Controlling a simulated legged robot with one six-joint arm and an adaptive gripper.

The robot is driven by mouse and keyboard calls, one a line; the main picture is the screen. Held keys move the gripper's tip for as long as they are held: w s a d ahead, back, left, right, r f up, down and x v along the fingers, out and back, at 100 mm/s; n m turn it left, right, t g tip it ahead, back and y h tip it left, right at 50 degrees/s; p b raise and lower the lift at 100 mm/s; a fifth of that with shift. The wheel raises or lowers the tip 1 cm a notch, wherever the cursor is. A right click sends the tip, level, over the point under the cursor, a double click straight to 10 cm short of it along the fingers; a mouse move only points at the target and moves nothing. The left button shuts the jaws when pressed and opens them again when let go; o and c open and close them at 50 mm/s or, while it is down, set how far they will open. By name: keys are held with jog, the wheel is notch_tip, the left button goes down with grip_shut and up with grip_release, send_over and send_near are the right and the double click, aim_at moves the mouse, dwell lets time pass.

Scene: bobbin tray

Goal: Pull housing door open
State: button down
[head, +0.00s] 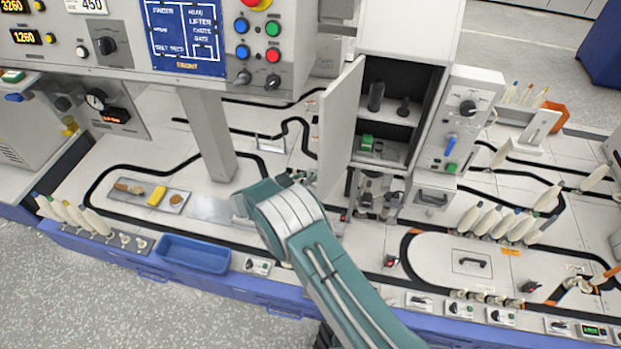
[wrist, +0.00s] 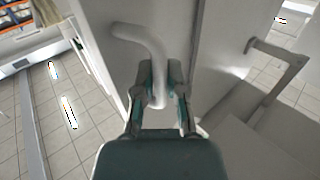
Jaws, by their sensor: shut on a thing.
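The housing door (head: 341,130) is a pale grey panel, swung out to the left of the housing (head: 408,28). The dark inside of the housing shows, with shelves and small parts. My gripper (head: 300,179) is at the lower left of the door, partly hidden behind my own wrist. In the wrist view my gripper (wrist: 160,72) is shut on the white curved door handle (wrist: 149,45), whose lower end lies between the two fingers. The door face (wrist: 110,60) is just beyond the fingers. The handle cannot be made out in the head view.
A control box (head: 462,120) with knobs and a green button stands right of the opening. A grey post (head: 205,130) carries the large control panel (head: 225,85) at the left. Bobbins (head: 500,222) and a blue tray (head: 194,253) are on the bench. White bench surface lies left of the door.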

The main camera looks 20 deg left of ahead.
jog(key=shift+d, duration=0.25)
jog(key=c, duration=0.7)
grip_release()
jog(key=shift+a, duration=0.1)
jog(key=v, duration=1.2)
jog(key=shift+a+f, duration=0.1)
jog(key=shift+f, duration=0.05)
